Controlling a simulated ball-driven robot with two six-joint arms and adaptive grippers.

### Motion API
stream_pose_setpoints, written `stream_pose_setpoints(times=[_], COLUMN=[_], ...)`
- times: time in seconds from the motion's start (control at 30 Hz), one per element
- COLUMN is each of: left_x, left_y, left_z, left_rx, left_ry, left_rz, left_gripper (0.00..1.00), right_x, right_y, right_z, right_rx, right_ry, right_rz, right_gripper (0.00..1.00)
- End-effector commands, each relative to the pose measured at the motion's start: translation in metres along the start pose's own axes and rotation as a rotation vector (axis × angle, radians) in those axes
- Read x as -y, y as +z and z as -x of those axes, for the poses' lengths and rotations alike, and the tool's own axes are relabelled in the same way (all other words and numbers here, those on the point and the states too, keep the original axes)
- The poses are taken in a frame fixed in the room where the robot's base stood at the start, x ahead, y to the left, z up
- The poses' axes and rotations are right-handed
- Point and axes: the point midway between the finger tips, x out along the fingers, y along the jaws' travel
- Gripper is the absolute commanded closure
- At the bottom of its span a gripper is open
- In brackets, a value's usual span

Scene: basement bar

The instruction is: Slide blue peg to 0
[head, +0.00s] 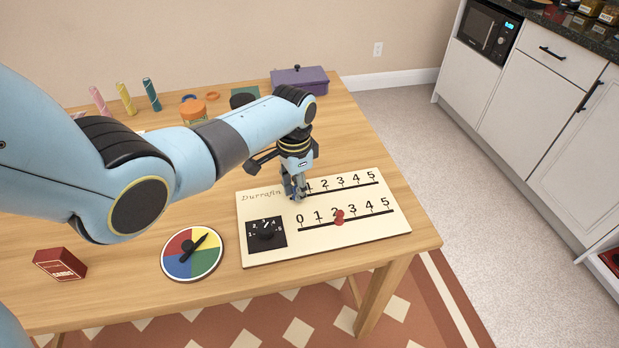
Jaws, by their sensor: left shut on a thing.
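The cream board (355,240) lies on the wooden table and has two numbered slots marked 0 to 5. My left gripper (296,194) points down at the left end of the upper slot (350,187), shut on the blue peg. Its fingers hide most of the peg and the upper 0. A red peg (339,217) stands in the lower slot (365,218), close to the 2. My right gripper is not in view.
A black dial panel (267,233) is on the board's left part. A colored spinner disc (192,253) and a red box (60,264) lie to the left. A purple box (300,80), an orange jar (193,111) and several colored cylinders stand at the back.

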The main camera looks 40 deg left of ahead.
Motion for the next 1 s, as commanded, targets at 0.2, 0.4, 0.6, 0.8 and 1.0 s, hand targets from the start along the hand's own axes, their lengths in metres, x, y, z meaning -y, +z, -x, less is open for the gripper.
stream_pose_setpoints(times=[0.2,0.4,0.6,0.8,1.0], left_x=[0.003,0.004,0.003,0.003,0.003], left_y=[0.010,0.011,0.009,0.009,0.008], left_z=[0.000,-0.001,0.000,0.002,0.026], left_rx=[0.004,0.006,0.003,0.001,-0.002], left_ry=[-0.003,-0.003,-0.002,-0.001,-0.003], left_rz=[-0.001,0.000,-0.001,-0.001,0.000], left_gripper=[1.00,0.73,0.59,0.59,0.59], right_x=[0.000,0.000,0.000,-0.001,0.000], right_y=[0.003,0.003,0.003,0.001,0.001], right_z=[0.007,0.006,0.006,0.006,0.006], right_rx=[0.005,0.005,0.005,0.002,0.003], right_ry=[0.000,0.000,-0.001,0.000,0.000], right_rz=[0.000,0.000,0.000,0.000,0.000], right_gripper=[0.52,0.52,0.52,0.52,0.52])
